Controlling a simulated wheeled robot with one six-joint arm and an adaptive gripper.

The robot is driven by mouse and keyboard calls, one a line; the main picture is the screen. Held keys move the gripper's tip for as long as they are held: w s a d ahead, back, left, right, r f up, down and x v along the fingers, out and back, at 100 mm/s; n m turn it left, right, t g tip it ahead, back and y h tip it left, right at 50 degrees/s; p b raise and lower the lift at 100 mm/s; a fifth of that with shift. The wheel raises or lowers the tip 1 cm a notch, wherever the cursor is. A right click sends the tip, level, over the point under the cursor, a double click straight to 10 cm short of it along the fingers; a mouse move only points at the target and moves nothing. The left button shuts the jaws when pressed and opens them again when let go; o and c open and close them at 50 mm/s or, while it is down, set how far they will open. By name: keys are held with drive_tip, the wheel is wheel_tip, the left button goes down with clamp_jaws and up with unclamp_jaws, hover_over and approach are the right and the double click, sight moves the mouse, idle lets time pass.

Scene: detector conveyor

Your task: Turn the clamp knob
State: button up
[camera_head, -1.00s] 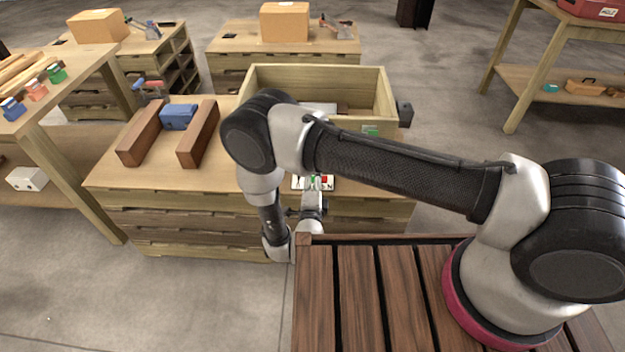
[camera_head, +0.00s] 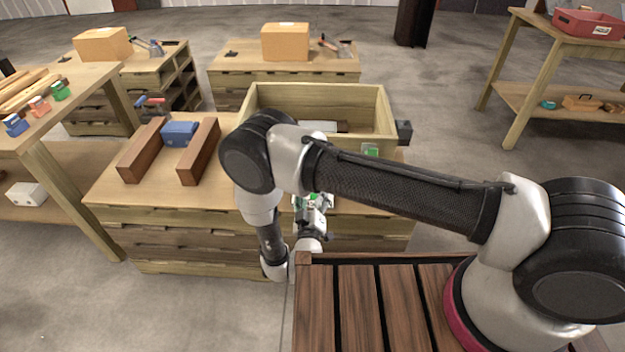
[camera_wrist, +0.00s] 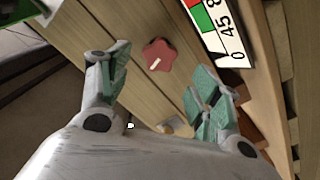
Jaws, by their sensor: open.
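A red star-shaped knob (camera_wrist: 160,55) with a white mark shows in the wrist view, against a wooden surface. My gripper (camera_wrist: 163,88) is open, with its green-padded fingers on either side of the picture below the knob. The knob lies beyond the fingertips, between their lines, and looks untouched. In the head view my gripper (camera_head: 313,198) is at the front of the wooden bench (camera_head: 120,205), beside a scale plate. The knob is hidden there behind my gripper and arm.
A scale plate (camera_wrist: 220,28) with green and red fields and numbers lies right of the knob. On the bench stand two brown blocks with a blue block (camera_head: 179,133) between them, and an open wooden box (camera_head: 262,108). Another table (camera_head: 22,142) stands left.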

drive_tip(key=w+n, duration=0.1)
drive_tip(key=w, duration=0.3)
drive_tip(key=w+n, duration=0.2)
drive_tip(key=w, duration=0.2)
drive_tip(key=shift+d, duration=0.1)
drive_tip(key=shift+c, duration=0.3)
drive_tip(key=shift+s, duration=0.1)
drive_tip(key=c, duration=1)
